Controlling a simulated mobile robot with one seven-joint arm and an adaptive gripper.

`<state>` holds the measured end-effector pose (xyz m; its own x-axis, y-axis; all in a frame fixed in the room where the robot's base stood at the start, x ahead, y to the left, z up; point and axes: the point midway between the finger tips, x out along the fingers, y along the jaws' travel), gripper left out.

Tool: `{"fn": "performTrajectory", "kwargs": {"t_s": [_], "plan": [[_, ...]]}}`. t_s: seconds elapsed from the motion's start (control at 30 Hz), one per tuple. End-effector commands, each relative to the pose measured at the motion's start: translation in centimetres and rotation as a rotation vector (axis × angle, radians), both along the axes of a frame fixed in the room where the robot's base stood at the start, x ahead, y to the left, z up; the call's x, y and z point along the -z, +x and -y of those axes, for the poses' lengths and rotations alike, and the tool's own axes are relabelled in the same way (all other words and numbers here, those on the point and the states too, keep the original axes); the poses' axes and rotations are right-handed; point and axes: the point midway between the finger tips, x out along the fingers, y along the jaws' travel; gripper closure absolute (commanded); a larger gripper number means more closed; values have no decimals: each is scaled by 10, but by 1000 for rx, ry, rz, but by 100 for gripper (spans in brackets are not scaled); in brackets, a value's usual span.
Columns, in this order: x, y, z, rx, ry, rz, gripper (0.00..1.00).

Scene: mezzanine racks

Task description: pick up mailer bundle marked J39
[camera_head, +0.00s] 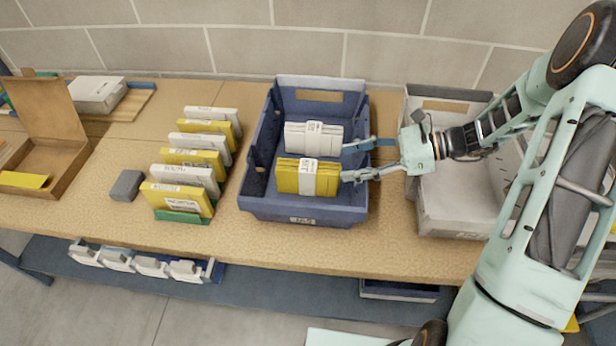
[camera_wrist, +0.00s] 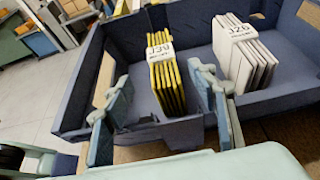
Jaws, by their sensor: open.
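A yellow mailer bundle (camera_head: 307,180) with a white band stands in the near part of the blue crate (camera_head: 300,212). In the wrist view the yellow bundle (camera_wrist: 166,85) has a band mark that looks like J39, though it is small and skewed. A white bundle (camera_head: 313,137) stands behind it in the crate; its mark in the wrist view (camera_wrist: 241,50) looks like J20 or J26. My gripper (camera_head: 345,163) is open and empty at the crate's right side. In the wrist view its fingers (camera_wrist: 162,95) appear on either side of the yellow bundle, without visible grip.
A grey bin (camera_head: 447,222) stands right of the crate, under my arm. A row of yellow and white mailers (camera_head: 190,170), a dark grey block (camera_head: 127,186) and an open cardboard box (camera_head: 62,170) are to the left. The crate walls rise around the bundles.

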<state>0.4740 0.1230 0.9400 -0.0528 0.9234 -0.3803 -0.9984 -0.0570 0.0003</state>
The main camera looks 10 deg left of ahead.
Motion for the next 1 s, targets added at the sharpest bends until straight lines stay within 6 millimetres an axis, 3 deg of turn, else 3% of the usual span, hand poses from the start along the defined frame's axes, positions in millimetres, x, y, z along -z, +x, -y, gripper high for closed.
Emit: {"fn": "performTrajectory", "kwargs": {"t_s": [0.1,0.37,0.63,0.87,1.0], "plan": [[6,-1,-15,-1,0,-3,47],[11,-2,-31,-2,-1,-1,47],[24,-2,-67,-3,-2,-1,47],[27,-2,-71,1,-3,1,47],[27,-2,-71,0,-3,0,59]]}}
